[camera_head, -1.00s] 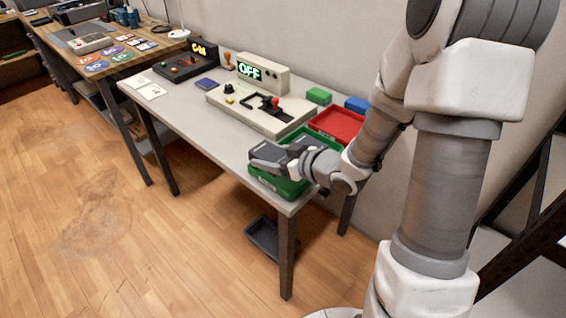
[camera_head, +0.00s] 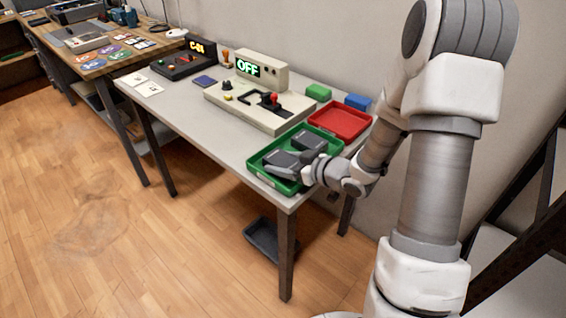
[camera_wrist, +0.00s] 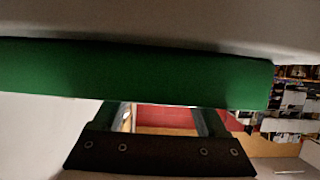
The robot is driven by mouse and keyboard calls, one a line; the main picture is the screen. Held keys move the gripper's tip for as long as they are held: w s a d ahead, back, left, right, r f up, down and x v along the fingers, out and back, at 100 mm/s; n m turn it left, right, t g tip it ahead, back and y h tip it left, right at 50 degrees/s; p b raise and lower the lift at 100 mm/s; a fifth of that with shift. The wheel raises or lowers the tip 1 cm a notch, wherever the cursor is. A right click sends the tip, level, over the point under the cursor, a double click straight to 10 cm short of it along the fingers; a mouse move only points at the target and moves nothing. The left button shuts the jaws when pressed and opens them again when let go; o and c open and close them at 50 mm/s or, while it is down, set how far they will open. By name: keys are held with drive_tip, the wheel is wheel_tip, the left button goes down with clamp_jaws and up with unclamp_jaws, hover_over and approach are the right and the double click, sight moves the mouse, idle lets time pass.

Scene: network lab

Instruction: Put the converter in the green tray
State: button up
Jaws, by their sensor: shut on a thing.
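The green tray (camera_head: 262,178) sits at the near right corner of the grey table. My gripper (camera_head: 303,174) is low at the tray's right side and shut on the converter, a dark grey box (camera_head: 283,162) inside the tray's outline. I cannot tell whether the box touches the tray floor. A second dark grey box (camera_head: 308,140) lies behind it in the tray. In the wrist view, a green tray wall (camera_wrist: 135,75) crosses the picture in front of my gripper (camera_wrist: 160,116). The converter is not clearly seen there.
A red tray (camera_head: 341,122) stands just behind the green one. Green (camera_head: 318,91) and blue (camera_head: 357,102) blocks lie near the wall. A beige panel (camera_head: 262,112) with a lit OFF display is to the left.

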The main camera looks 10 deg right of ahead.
drive_tip(key=o, duration=1.6)
drive_tip(key=shift+f, duration=0.1)
drive_tip(key=shift+s+d+r, duration=0.15)
drive_tip(key=shift+s+r, duration=0.05)
drive_tip(key=shift+r, duration=0.15)
drive_tip(key=p+v, duration=0.3)
drive_tip(key=v, duration=0.8)
drive_tip(key=shift+s+d+f, duration=0.1)
drive_tip(key=shift+s+d, duration=0.05)
drive_tip(key=shift+s, duration=0.1)
drive_tip(key=shift+w, duration=0.1)
